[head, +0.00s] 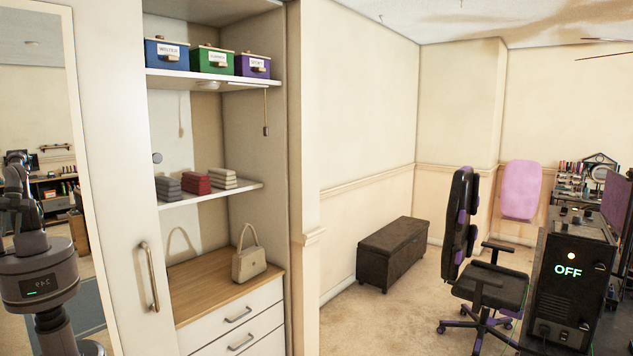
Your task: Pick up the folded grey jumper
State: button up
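The folded grey jumper (168,188) appears to be the dark grey stack at the left end of the middle shelf (222,193) in the open closet. A folded red stack (196,183) lies just to its right, and a folded beige stack (223,179) lies right of that. The grey stack lies flat, clear of the shelf above. My gripper cannot be made out in this view, and nothing is seen touching the grey stack.
Blue, green and purple boxes (209,60) stand on the upper shelf. A pull cord (266,115) hangs below it. A handbag (248,257) stands on the wooden counter (205,300) above the drawers. A dark bench (392,253) and office chair (487,285) stand right; carpet between is clear.

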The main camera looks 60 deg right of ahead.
aim_at(167, 189)
jog(key=z, duration=0.9)
